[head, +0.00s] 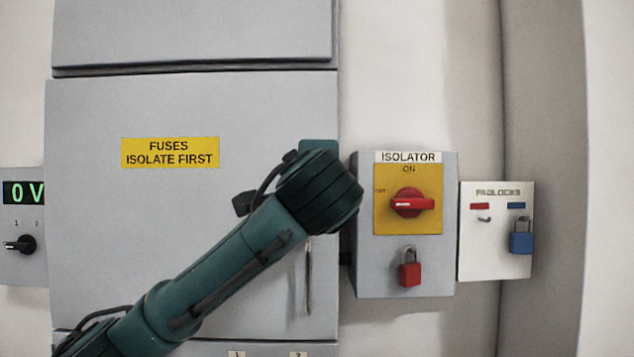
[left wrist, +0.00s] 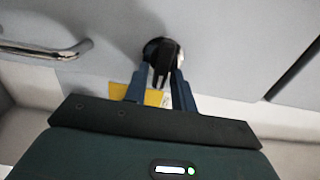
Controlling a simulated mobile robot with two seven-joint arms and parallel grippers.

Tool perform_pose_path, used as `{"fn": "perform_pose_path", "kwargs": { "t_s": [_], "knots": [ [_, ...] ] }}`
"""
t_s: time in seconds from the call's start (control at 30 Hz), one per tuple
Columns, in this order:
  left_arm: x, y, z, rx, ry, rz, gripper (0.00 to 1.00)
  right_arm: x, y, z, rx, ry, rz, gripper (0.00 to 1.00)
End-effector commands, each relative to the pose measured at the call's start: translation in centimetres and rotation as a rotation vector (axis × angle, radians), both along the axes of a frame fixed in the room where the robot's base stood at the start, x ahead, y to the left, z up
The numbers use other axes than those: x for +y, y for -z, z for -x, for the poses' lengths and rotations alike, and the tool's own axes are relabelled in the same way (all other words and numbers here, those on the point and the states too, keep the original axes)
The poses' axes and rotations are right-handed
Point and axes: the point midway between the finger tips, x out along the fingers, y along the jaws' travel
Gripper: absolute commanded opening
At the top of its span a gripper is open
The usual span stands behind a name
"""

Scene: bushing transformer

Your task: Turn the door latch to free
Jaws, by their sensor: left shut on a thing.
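The door latch is a black round knob with a raised bar (left wrist: 161,55) on the grey cabinet door, seen in the left wrist view. My left gripper (left wrist: 158,82) is shut on the latch, one blue finger on each side of its bar. In the head view my left arm comes in from the lower left, and its thick wrist hides the latch and the fingers. The grey cabinet door (head: 150,240) appears closed in the head view. My right gripper is not in view.
A metal door handle (head: 308,275) stands out below my wrist. Right of the door are an isolator box with a red switch (head: 411,204), a red padlock (head: 410,272) and a padlock board with a blue padlock (head: 521,240). A voltage display (head: 24,192) is at left.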

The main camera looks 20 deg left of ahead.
Motion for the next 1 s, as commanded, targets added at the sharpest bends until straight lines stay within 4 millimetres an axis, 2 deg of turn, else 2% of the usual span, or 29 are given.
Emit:
{"fn": "perform_pose_path", "kwargs": {
  "t_s": [0.4,0.43,0.53,0.83,1.0],
  "knots": [
    [0.0,0.0,0.0,0.002,0.001,-0.007,0.03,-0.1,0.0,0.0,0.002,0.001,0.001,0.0],
    [0.0,0.0,0.0,0.002,0.001,-0.007,0.28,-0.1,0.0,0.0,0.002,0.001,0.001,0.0],
    [0.0,0.0,0.0,0.002,0.0,-0.006,0.35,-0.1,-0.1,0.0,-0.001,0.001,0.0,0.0],
    [-0.2,0.1,0.4,0.0,0.001,-0.005,0.35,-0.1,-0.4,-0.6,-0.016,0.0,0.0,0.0],
    [-0.9,0.2,2.7,-0.002,0.004,-0.006,0.35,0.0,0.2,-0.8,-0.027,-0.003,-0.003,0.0]
  ]
}}
